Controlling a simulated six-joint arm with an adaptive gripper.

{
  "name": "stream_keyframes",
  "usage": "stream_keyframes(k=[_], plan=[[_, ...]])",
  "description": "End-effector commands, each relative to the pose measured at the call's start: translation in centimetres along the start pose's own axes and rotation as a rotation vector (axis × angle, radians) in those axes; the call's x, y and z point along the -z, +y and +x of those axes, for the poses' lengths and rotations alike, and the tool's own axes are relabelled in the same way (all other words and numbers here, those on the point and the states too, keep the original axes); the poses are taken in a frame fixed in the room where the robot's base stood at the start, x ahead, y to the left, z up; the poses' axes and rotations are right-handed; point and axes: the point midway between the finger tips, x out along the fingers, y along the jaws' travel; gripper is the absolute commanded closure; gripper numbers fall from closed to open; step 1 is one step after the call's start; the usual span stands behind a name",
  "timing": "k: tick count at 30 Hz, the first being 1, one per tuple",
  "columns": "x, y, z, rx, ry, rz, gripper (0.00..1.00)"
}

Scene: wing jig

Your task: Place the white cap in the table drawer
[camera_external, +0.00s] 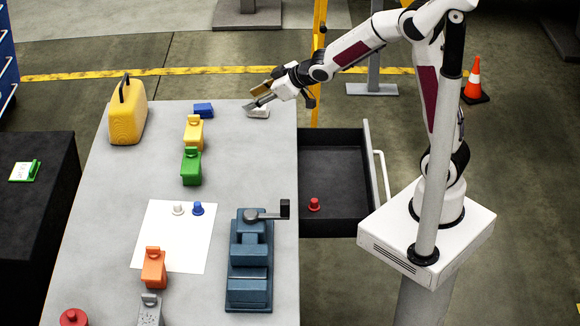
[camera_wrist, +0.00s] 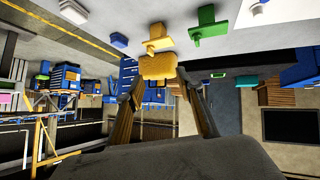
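The white cap (camera_external: 178,209) stands on a white sheet (camera_external: 165,250) on the table, just left of a blue cap (camera_external: 197,209). The table drawer (camera_external: 335,165) is pulled out on the table's right side, with a red cap (camera_external: 314,204) inside. My gripper (camera_external: 252,98) is near the table's back right corner, far from the white cap. In the wrist view my gripper (camera_wrist: 160,78) has its fingers apart, with nothing held between them. The white cap does not show clearly in the wrist view.
A small white block (camera_external: 258,113) lies below my gripper. A blue block (camera_external: 203,110), yellow clamp (camera_external: 194,132), green clamp (camera_external: 191,167) and yellow can (camera_external: 127,112) stand further left. A blue vise (camera_external: 250,265) sits near the right edge, between sheet and drawer side.

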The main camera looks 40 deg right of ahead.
Motion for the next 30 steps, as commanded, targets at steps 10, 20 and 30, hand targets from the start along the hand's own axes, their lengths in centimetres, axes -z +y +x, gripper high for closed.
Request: stream_keyframes(k=[10,20,30], plan=[[1.0,-5.8,7.0,0.121,0.099,-0.078,0.63],[0.5,-12.6,12.3,0.257,0.193,-0.131,0.63],[-1.5,-19.8,16.1,0.406,0.280,-0.161,0.63]])
